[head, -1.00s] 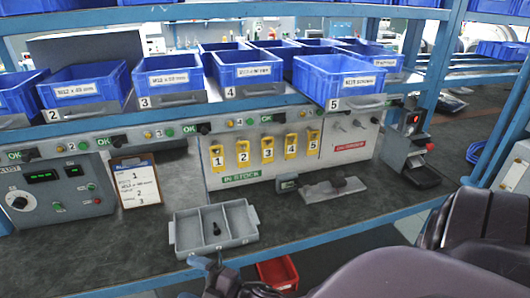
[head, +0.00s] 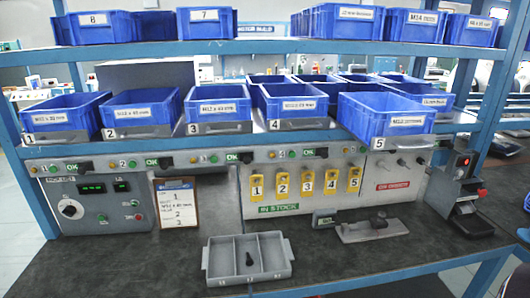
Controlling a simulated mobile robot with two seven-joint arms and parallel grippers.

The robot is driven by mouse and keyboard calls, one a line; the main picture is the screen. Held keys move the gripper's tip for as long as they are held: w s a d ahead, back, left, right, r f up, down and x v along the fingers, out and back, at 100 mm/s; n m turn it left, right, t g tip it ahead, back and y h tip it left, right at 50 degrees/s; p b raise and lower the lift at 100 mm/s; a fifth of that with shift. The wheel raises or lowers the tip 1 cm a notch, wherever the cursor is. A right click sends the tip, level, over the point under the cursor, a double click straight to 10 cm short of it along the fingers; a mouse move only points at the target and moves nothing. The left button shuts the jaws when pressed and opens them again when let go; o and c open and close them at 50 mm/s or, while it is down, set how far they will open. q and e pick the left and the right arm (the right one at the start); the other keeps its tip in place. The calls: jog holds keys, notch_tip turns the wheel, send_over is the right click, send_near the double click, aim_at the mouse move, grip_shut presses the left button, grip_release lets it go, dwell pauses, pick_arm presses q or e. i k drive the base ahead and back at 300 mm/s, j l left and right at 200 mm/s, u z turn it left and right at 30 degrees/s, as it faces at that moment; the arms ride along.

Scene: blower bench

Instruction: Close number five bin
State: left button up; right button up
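The number five bin (head: 388,122) is a blue open-topped bin on a grey drawer front (head: 405,143) marked 5, at the right end of the lower bin row. It juts out further toward me than bins 1 to 4 beside it. Its front carries a white label, and its handle is on the grey front below. Neither of my grippers is in view.
Bins 1 (head: 66,115), 2 (head: 142,110), 3 (head: 217,106) and 4 (head: 293,103) stand left of it. Below are a control panel (head: 95,203), yellow number tags, a clipboard (head: 176,204), a grey three-part tray (head: 247,258) and a scanner stand (head: 466,195). The bench front is mostly clear.

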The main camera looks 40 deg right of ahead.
aim_at(378, 121)
jog(key=l+z, duration=0.1)
jog(key=z, duration=1.85)
jog(key=i+j+z, duration=0.3)
jog(key=k+l, duration=0.05)
jog(key=l, duration=0.05)
